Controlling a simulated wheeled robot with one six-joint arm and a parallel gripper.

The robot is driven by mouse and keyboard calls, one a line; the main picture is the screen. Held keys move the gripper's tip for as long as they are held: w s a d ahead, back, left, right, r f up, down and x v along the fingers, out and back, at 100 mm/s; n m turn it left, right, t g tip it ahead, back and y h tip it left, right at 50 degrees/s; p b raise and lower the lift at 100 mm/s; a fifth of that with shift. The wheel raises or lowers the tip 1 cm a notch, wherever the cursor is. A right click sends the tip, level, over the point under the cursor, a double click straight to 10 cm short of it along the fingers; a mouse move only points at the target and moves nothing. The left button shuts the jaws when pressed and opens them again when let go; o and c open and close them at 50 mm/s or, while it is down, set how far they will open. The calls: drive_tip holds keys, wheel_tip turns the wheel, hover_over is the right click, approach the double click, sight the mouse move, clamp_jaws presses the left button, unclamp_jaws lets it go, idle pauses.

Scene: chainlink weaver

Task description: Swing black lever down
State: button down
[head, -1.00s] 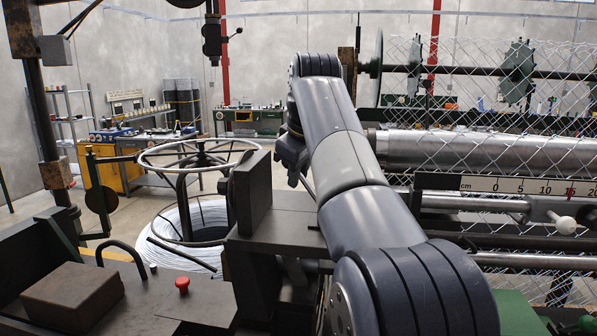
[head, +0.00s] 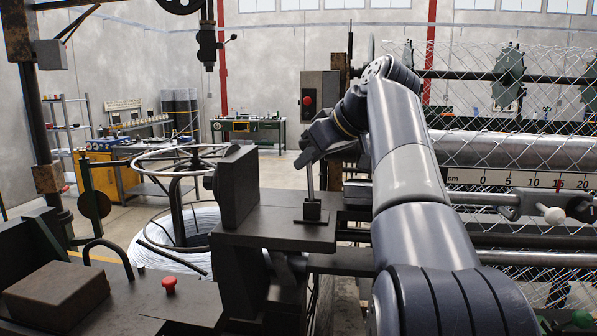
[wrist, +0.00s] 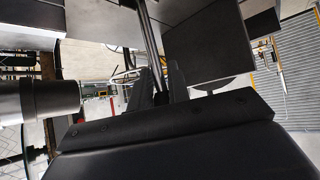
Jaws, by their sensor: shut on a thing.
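The lever (head: 310,182) is a thin metal rod standing almost upright from a small black block (head: 312,210) on a dark machine table. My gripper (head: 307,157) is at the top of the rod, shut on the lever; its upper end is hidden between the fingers. In the wrist view the rod (wrist: 149,32) runs from the top edge down to my dark fingers (wrist: 160,88). Its grip end is hidden there too.
A dark upright plate (head: 236,187) stands left of the lever. A grey box with a red button (head: 308,99) stands behind my gripper. Wire mesh (head: 480,90) and a steel roller (head: 520,150) are at right. A wire coil stand (head: 180,160) is at left.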

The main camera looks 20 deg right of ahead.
drive_tip(key=s+d+f+m+t+y+b, duration=0.1)
drive_tip(key=s+d+t+y+b, duration=0.2)
drive_tip(key=d+t+b, duration=0.1)
drive_tip(key=shift+s+d+f+m+y+b, duration=0.15)
drive_tip(key=shift+s+d+m+y+b, duration=0.2)
drive_tip(key=shift+d+b, duration=0.6)
drive_tip(key=shift+a, duration=0.2)
drive_tip(key=c, duration=1.8)
unclamp_jaws()
drive_tip(key=shift+o, duration=1.4)
drive_tip(key=shift+d+f, duration=0.1)
drive_tip(key=shift+d, duration=0.2)
drive_tip(key=shift+o, duration=1.1)
drive_tip(key=shift+a, duration=0.1)
drive_tip(key=shift+s+b, duration=0.1)
drive_tip(key=shift+b, duration=0.2)
